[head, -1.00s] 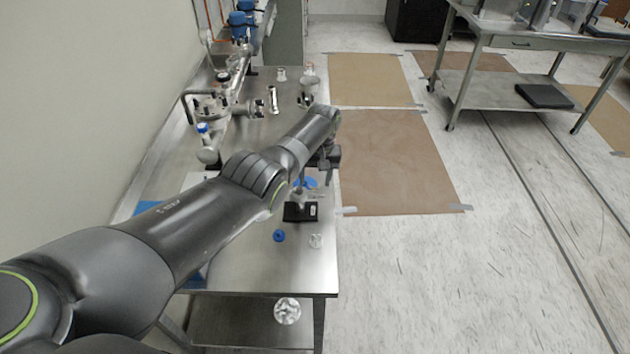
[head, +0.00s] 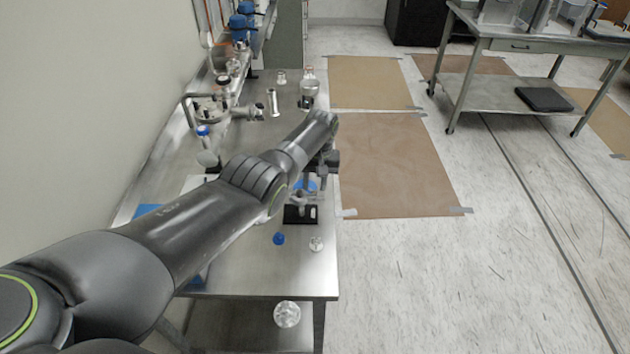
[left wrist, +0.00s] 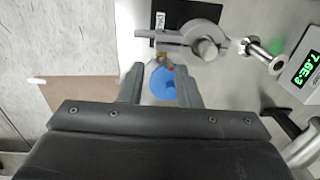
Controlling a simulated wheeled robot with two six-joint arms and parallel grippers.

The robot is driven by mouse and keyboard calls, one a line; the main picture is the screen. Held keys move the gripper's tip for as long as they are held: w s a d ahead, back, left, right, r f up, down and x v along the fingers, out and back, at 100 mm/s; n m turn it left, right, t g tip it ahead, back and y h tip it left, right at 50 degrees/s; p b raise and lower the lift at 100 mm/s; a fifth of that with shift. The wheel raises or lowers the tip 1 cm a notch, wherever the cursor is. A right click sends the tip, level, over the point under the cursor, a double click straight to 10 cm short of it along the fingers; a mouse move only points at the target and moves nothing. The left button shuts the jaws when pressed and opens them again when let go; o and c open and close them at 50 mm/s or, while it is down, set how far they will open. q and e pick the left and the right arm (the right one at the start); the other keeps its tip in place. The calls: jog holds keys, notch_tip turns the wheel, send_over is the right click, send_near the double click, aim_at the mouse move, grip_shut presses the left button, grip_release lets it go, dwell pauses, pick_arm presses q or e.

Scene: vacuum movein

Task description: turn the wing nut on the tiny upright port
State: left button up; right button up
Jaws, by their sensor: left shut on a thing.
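The tiny upright port (head: 300,200) is a small grey metal fitting on a black base (head: 292,216) near the right edge of the steel bench. In the left wrist view its grey clamp ring and knob (left wrist: 207,48) show at the top centre. The wing nut (left wrist: 162,60) is a small brass and reddish part below the clamp, partly hidden. My left gripper (head: 322,165) is over the port; in the left wrist view its two fingers (left wrist: 161,72) sit on either side of the wing nut, shut on it. The exact contact is hard to see. My right gripper is out of view.
A blue disc (left wrist: 163,86) shows between the fingers, beyond the nut. A blue cap (head: 279,238) and a clear small part (head: 316,243) lie at the bench front. Metal piping (head: 215,110) stands along the left wall. A green display (left wrist: 308,68) is near the right edge.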

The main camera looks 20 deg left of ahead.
pick_arm(q)
jog(key=shift+s+a+r+h+p, duration=0.1)
jog(key=shift+a+r+h+p, duration=0.15)
jog(key=shift+h+p, duration=0.7)
jog(key=shift+a+f+t+h+p, duration=0.15)
jog(key=shift+t+h+p, duration=0.3)
jog(key=shift+p, duration=0.3)
jog(key=shift+a+f+h, duration=0.1)
jog(key=shift+f+h, duration=0.05)
jog(key=shift+h, duration=0.25)
jog(key=shift+s+a+f+h, duration=0.1)
jog(key=shift+f+h, duration=0.05)
jog(key=shift+h, duration=0.35)
jog(key=shift+a+t+h+b, duration=0.15)
jog(key=shift+t+h+b, duration=0.25)
jog(key=shift+h, duration=0.5)
jog(key=o, duration=1)
